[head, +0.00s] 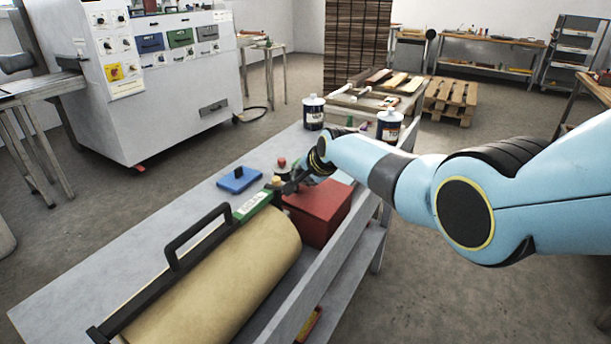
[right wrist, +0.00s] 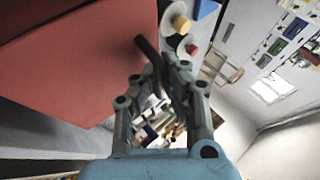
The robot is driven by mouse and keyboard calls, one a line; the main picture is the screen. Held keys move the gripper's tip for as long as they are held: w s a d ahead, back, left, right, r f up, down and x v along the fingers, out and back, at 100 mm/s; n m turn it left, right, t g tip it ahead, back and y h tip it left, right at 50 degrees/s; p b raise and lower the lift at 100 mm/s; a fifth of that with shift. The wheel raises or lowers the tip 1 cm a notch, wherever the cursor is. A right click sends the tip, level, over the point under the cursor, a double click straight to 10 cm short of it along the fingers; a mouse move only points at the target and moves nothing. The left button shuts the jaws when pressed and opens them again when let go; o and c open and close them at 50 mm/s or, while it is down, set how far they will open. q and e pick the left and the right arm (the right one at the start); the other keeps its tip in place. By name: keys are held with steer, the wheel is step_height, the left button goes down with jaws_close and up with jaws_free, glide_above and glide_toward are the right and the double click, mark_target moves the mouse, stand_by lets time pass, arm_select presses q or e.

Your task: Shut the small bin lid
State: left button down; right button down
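A red box-shaped bin (head: 318,212) stands on the grey bench, right of the tan roll. Its upper face looks flat and red, but part is hidden by my right arm, and I cannot tell how far its lid is closed. My right gripper (head: 288,186) is at the bin's far left corner, beside a yellow knob. In the right wrist view the fingers (right wrist: 168,62) are drawn together next to the red bin (right wrist: 75,60). A dark curved strip shows at the fingertips; I cannot tell whether it is held. My left gripper is not in view.
The tan roll (head: 225,275) with a black handle frame (head: 170,250) fills the bench's near part. A blue block (head: 239,180) and a red knob (head: 282,162) lie beyond it. Two dark cans (head: 313,112) stand farther back. Bare bench lies at left.

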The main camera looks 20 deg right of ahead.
steer(key=shift+w+a+r, duration=0.25)
steer(key=shift+w+r, duration=0.1)
steer(key=shift+r, duration=0.2)
steer(key=c, duration=1.4)
jaws_free()
steer(key=shift+w+a+f, duration=0.1)
steer(key=shift+a+f, duration=0.05)
steer(key=shift+a, duration=0.05)
steer(key=shift+f, duration=0.15)
steer(key=shift+s+d, duration=0.2)
steer(key=v, duration=1.2)
steer(key=shift+c, duration=0.3)
